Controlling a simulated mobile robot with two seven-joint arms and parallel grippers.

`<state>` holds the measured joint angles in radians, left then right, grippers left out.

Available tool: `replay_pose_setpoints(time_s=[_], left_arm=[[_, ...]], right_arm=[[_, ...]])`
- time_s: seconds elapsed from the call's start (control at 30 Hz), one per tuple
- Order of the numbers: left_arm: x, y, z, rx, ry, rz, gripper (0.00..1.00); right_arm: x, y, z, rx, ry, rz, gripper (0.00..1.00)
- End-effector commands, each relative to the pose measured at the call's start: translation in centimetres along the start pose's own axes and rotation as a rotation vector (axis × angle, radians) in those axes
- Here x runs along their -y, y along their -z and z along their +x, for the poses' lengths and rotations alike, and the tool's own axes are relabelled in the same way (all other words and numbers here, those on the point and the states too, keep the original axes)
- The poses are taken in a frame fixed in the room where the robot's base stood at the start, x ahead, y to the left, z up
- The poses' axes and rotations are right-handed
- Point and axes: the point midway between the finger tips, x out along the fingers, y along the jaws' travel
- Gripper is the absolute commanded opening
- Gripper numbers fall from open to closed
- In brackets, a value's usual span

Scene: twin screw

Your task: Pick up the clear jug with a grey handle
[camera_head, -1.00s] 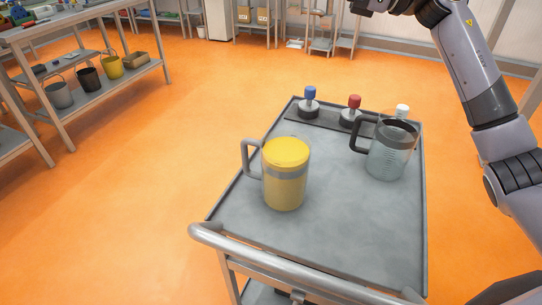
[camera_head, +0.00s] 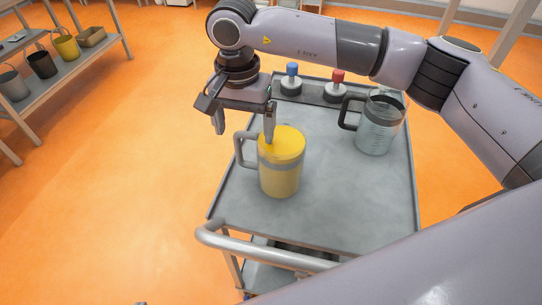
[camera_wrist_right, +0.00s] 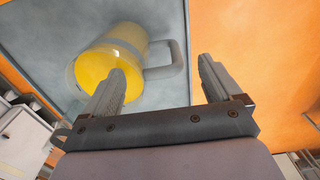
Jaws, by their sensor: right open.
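A jug (camera_head: 281,172) with a yellow lid or contents and a light grey handle stands upright on the grey cart. Its handle (camera_head: 241,151) points to the left. My right gripper (camera_head: 245,134) is open and empty, with its fingers pointing down at the handle. In the right wrist view the jug (camera_wrist_right: 108,58) and its handle (camera_wrist_right: 172,62) show beyond the open fingers (camera_wrist_right: 161,68), with the handle in the gap as seen. One finger overlaps the jug; contact cannot be told. A see-through jug (camera_head: 376,130) with a dark handle stands further back right. My left gripper is out of view.
The cart top (camera_head: 330,205) has a front push bar (camera_head: 265,253). A blue-topped item (camera_head: 291,80) and a red-topped item (camera_head: 337,86) stand at its back edge. A shelf with buckets (camera_head: 42,64) is far left.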

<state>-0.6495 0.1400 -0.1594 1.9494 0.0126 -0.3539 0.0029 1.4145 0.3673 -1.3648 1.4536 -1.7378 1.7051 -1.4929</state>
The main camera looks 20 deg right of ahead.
Motion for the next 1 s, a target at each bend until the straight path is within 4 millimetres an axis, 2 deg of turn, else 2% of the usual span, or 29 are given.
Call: replay_pose_setpoints(time_s=[0.4, 0.67, 0.77, 0.93, 0.97, 1.0], left_arm=[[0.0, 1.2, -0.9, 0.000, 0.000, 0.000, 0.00], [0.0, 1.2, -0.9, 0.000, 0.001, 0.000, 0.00], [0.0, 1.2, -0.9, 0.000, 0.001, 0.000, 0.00], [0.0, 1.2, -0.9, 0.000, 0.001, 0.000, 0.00], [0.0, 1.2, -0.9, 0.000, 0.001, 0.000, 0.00], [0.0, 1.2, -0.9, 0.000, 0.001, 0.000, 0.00]], right_arm=[[0.0, 0.9, 5.3, 0.005, 0.002, 0.003, 0.92], [0.1, 0.9, 5.6, 0.003, 0.004, 0.003, 0.92], [0.1, 0.9, 5.6, 0.003, 0.004, 0.004, 0.62], [0.1, 0.9, 5.6, 0.004, 0.005, 0.004, 0.07], [0.1, 0.9, 5.6, 0.004, 0.005, 0.004, 0.00], [0.1, 0.9, 5.6, 0.004, 0.005, 0.004, 0.00]])
